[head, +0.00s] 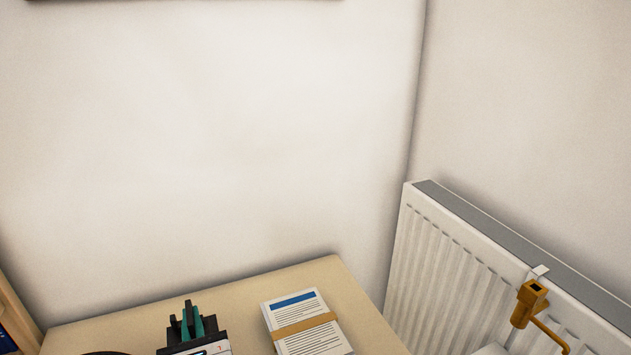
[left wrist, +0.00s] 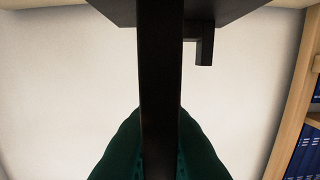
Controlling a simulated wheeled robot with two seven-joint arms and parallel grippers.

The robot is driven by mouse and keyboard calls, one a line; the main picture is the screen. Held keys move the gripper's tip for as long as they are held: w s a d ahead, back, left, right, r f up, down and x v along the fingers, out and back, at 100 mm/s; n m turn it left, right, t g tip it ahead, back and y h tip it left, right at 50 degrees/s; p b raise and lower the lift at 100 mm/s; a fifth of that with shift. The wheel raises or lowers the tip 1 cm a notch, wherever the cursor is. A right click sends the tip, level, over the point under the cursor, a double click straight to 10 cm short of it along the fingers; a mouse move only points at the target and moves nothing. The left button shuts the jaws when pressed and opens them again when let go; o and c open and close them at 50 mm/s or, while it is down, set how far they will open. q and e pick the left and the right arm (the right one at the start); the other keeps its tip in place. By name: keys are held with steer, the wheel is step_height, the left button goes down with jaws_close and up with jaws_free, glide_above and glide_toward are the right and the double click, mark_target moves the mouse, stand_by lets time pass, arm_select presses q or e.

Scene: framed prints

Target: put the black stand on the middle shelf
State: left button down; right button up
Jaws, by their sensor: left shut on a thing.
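My left gripper (head: 192,322) is at the bottom of the head view, over the light wooden surface, with teal fingers. In the left wrist view its fingers (left wrist: 160,150) are shut on the black stand (left wrist: 160,80), one on each side of its long bar. The stand's wide flat part is at the top of that view, with a short peg beside the bar. Dark pieces beside the fingers in the head view may be part of the stand. A wooden bookcase (left wrist: 287,120) edges the left wrist view at right; I cannot tell which shelf is the middle one. My right gripper is not in view.
A banded stack of papers (head: 305,322) lies on the wooden surface (head: 250,292), right of my left gripper. A white radiator (head: 440,265) stands at right, with a brass-coloured item (head: 529,303) on it. Blue books (left wrist: 302,155) fill part of the bookcase.

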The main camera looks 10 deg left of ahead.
arm_select(q)
step_height(320, 180, up, 6)
steer(key=p, duration=0.5)
steer(key=shift+f+p, duration=0.1)
steer(key=shift+p, duration=0.2)
steer(key=shift+r+p, duration=0.85)
steer(key=d+f+h+b, duration=0.1)
steer(key=s+d+f+m+t+h+b, duration=0.1)
steer(key=f, duration=0.1)
steer(key=s+f+m+h+b, duration=0.1)
steer(key=f, duration=0.1)
steer(key=shift+s+d+t+b, duration=0.1)
steer(key=shift+d+t+b, duration=0.2)
steer(key=shift+d, duration=0.1)
steer(key=s+d+f+m+t+h+b, duration=0.1)
steer(key=s+d+f+m+h+b, duration=0.3)
steer(key=s+d+f+h, duration=0.1)
steer(key=shift+s+d+m+h, duration=0.3)
steer(key=shift+s+d+h, duration=0.15)
steer(key=shift+d+h, duration=0.35)
steer(key=shift+f, duration=0.1)
